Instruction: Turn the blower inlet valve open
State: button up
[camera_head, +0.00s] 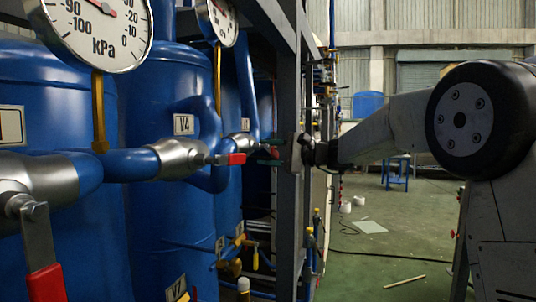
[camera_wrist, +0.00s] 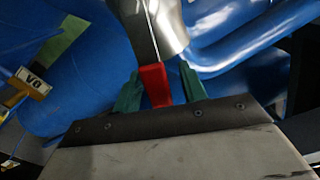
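A valve with a red handle (camera_head: 232,158) and silver body sits on a blue pipe, right of the V4 label (camera_head: 184,124). I cannot tell from a label whether it is the blower inlet valve. My gripper (camera_head: 268,154) comes from the right, with its fingertips close to the handle's end. In the wrist view, the red handle (camera_wrist: 154,84) reaches between the two green fingers of my gripper (camera_wrist: 160,90). A gap shows on the right finger's side, and the left finger is very near the handle. The silver lever or body (camera_wrist: 155,30) runs up from the handle.
Another red-handled valve (camera_head: 45,280) is at the near left. Pressure gauges (camera_head: 98,30) hang above the blue tanks (camera_head: 160,90). A grey frame post (camera_head: 288,110) stands beside my gripper. Lower valves (camera_head: 235,265) lie below. The green floor (camera_head: 400,240) at right is mostly clear.

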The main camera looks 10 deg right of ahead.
aim_at(276, 153)
jog(key=shift+a, duration=0.15)
jog(key=v, duration=0.8)
jog(key=shift+a, duration=0.1)
